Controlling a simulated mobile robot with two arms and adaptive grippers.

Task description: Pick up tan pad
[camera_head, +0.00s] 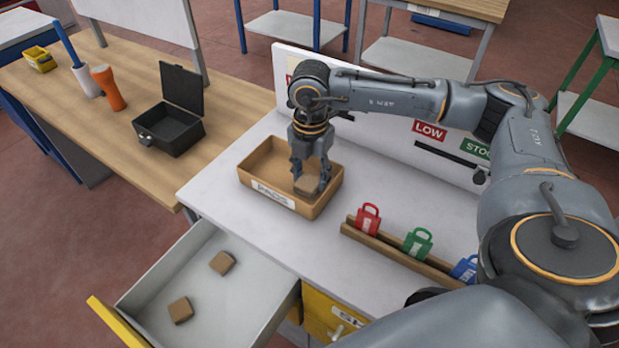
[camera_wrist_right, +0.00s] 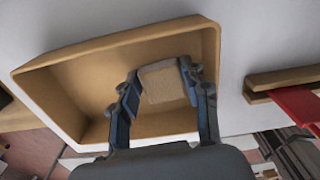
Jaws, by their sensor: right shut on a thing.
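A tan pad (camera_head: 307,185) is between the fingers of my right gripper (camera_head: 311,181), inside or just above the pads tray (camera_head: 262,193). The right wrist view shows the pad (camera_wrist_right: 163,83) between the gripper's fingers (camera_wrist_right: 162,95), with the wooden tray (camera_wrist_right: 62,92) around and behind it. The gripper is shut on the pad. I cannot tell if the pad touches the tray floor. No other pad shows in the tray. Two more tan pads (camera_head: 222,263) (camera_head: 181,310) lie apart in the open drawer. My left gripper is not in view.
The open drawer (camera_head: 252,312) juts out at the front left. A wooden rack (camera_head: 390,249) with red, green and blue tags stands right of the tray. White table surface around the tray is clear.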

